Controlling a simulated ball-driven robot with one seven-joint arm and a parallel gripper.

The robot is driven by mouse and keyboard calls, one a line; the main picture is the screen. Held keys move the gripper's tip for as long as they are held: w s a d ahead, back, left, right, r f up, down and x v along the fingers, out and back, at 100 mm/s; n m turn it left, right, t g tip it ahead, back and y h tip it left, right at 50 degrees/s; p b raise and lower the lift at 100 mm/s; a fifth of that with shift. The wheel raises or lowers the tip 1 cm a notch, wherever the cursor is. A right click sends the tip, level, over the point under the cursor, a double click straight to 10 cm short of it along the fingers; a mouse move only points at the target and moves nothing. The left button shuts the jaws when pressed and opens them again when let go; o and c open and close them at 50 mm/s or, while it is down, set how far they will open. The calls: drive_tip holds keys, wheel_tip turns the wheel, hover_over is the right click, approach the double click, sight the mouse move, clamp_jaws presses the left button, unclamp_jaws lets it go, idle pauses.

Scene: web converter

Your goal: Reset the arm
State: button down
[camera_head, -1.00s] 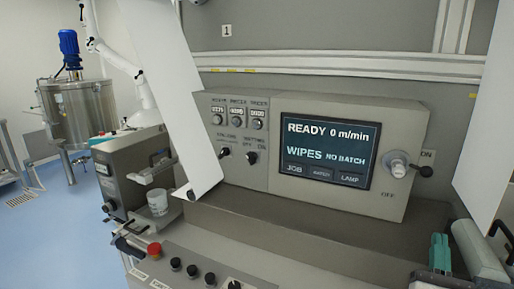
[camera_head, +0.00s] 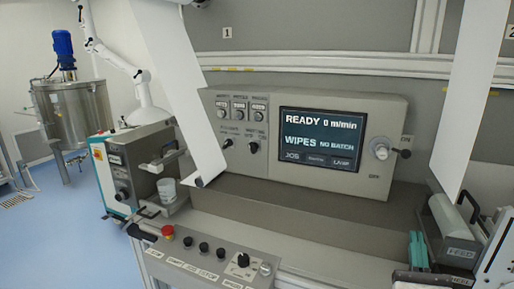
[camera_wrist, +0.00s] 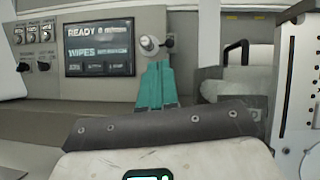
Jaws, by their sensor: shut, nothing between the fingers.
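My gripper (camera_wrist: 156,86) shows as two teal fingers in the middle of the wrist view, side by side and shut with nothing held. They point toward the control panel (camera_wrist: 98,48) with its lit screen, and their tips appear just below its round knob. In the head view the teal fingers of my gripper (camera_head: 418,250) show at the lower right, in front of the machine ledge. The rest of my arm is mostly out of the head view.
The panel (camera_head: 330,140) reads "READY 0 m/min". A feed roller (camera_head: 452,222) and white web (camera_head: 470,90) stand close at right. An operator console (camera_head: 215,262) with a red button (camera_head: 168,231), a cup (camera_head: 167,189) and a steel tank (camera_head: 72,113) are left.

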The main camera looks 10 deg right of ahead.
drive_tip(key=a+f+n+g+y, duration=0.2)
drive_tip(key=a+f+n+y, duration=0.85)
drive_tip(key=n, duration=0.75)
drive_tip(key=s+a+f+n+g+y, duration=0.5)
drive_tip(key=a+f+n+g, duration=0.15)
drive_tip(key=f+n, duration=0.35)
drive_tip(key=s+d+f+n+g+h, duration=0.1)
drive_tip(key=s+f+n+g, duration=0.2)
drive_tip(key=s, duration=0.4)
drive_tip(key=s+d+f+n+g+h, duration=0.1)
drive_tip(key=s+f+n+g, duration=0.2)
drive_tip(key=s, duration=0.5)
drive_tip(key=s+d+f+n+g+h, duration=0.1)
drive_tip(key=s+f+n+g, duration=0.3)
drive_tip(key=s, duration=0.4)
drive_tip(key=shift+d+n+g+h, duration=0.35)
drive_tip(key=shift+n+g+h, duration=0.25)
drive_tip(key=shift+g, duration=0.55)
